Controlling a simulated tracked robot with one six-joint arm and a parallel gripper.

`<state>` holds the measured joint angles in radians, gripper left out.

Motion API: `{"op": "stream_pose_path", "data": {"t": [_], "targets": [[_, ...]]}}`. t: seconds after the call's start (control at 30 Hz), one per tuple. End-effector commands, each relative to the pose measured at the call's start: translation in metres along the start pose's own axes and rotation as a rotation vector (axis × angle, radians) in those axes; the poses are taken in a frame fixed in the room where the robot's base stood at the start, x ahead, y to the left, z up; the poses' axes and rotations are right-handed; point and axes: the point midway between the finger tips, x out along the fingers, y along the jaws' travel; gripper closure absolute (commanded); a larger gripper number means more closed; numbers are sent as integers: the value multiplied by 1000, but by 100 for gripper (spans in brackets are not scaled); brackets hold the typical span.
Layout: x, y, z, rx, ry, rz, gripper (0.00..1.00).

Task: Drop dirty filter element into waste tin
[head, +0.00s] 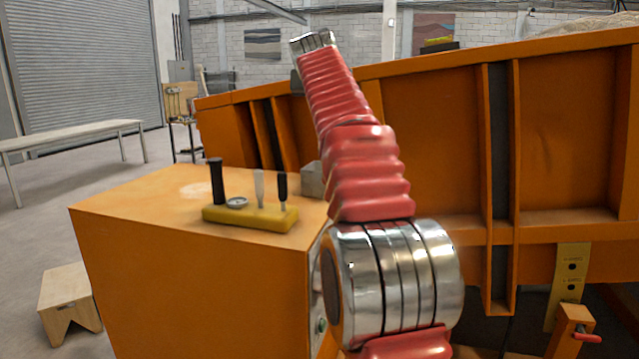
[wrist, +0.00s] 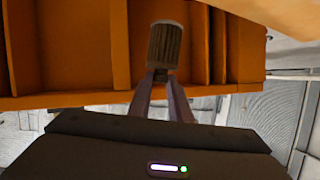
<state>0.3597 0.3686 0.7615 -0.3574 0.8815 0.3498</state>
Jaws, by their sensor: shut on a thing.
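In the wrist view, my gripper (wrist: 161,77) is shut on the dirty filter element (wrist: 165,46), a short grey-brown ribbed cylinder with a paler end cap. The element sticks out beyond the fingertips, in front of an orange ribbed wall in the picture. In the head view, my red-sleeved arm rises through the middle and hides part of the scene; the gripper and element cannot be made out there. I cannot identify the waste tin in either view. A small grey block-like thing (head: 311,181) shows partly behind my arm.
An orange cabinet (head: 190,270) stands left of my arm, with a yellow tool holder (head: 250,217) on top. The large orange sandbed wall (head: 450,140) fills the right. A wooden step stool (head: 68,300) and a bench (head: 70,138) are at left, with open floor between.

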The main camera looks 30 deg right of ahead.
Motion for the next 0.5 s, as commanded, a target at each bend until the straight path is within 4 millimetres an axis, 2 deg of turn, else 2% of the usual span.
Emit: {"op": "stream_pose_path", "data": {"t": [0.27, 0.5], "targets": [[2, 5, 5, 2, 0, 6, 100], [9, 6, 20, 2, 0, 7, 100]]}}
